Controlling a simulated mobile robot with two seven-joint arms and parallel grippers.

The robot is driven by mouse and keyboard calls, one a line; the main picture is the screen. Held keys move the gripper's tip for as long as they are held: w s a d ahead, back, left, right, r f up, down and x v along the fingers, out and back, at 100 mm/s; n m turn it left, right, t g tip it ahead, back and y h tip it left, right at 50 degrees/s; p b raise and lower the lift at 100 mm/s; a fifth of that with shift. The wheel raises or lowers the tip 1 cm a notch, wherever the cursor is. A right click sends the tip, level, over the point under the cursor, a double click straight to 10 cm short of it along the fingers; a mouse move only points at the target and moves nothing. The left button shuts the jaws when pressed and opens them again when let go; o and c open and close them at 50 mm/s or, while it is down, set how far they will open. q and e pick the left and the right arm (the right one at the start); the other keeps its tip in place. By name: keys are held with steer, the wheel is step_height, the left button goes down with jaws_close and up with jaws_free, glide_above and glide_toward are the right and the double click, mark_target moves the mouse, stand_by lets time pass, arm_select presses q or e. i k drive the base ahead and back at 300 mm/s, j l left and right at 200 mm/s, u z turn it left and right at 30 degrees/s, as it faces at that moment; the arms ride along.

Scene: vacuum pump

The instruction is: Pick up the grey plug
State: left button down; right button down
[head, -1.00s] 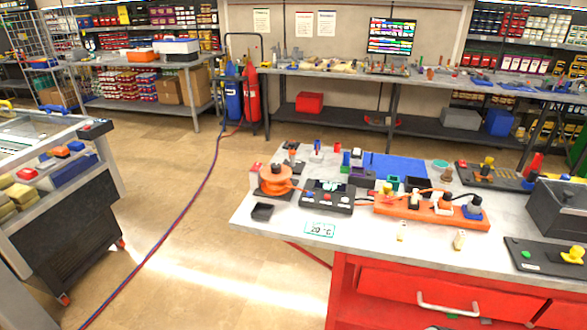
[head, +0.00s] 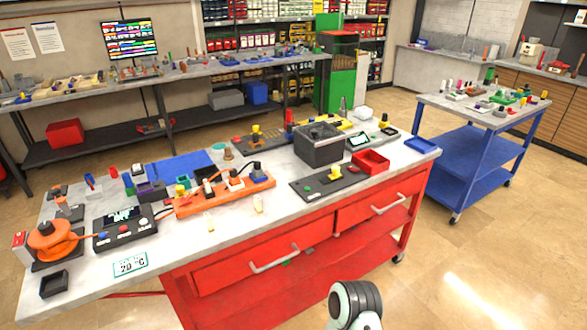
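An orange power strip (head: 192,206) lies on the grey top of the red workbench, left of its middle. Several small plugs stand in it. A dark grey upright piece on a blue base (head: 258,177) is at its right end, and a white piece (head: 236,183) is beside it. A black piece (head: 210,174) is further left. I cannot tell for sure which one is the grey plug at this size. Neither gripper shows; only a rounded white and dark part of my arm is at the bottom edge.
A blue cart (head: 480,150) stands to the right. The floor between is clear.

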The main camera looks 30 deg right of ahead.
mark_target(258, 171)
steer(key=z, duration=0.8)
steer(key=l+u, duration=0.15)
steer(key=u, duration=0.25)
steer(key=i+l+u, duration=0.1)
steer(key=u, duration=0.3)
steer(key=l+u, duration=0.25)
steer(key=u, duration=0.2)
steer(key=l+u, duration=0.25)
steer(key=l, duration=0.25)
steer(key=k+l+u, duration=0.1)
steer(key=l+u, duration=0.15)
steer(key=l, duration=0.3)
